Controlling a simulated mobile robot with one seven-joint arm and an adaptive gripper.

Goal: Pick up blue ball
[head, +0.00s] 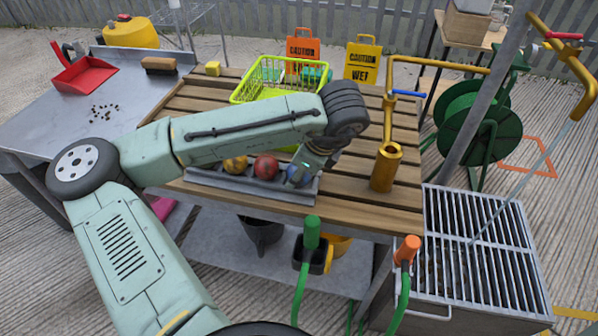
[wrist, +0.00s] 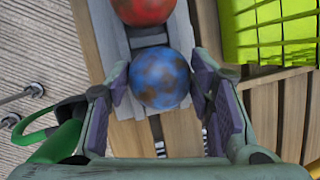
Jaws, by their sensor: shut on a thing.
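The blue ball (wrist: 160,78) has brownish patches and sits at the end of a grey trough (head: 222,181) on the wooden table. My gripper (wrist: 161,85) is around it, with one finger pad on each side, shut on the ball. In the head view the blue ball (head: 299,174) is mostly hidden behind my gripper (head: 300,174). A red ball (head: 266,167) lies in the trough just left of it and also shows at the top of the wrist view (wrist: 143,8). A yellow-orange ball (head: 236,163) lies further left.
A yellow-green basket (head: 262,78) stands behind the trough on the slatted table (head: 350,196). A brass fixture (head: 386,165) rises to the right. A metal table (head: 40,125) with a red dustpan (head: 85,75) and a brush (head: 160,65) is at left.

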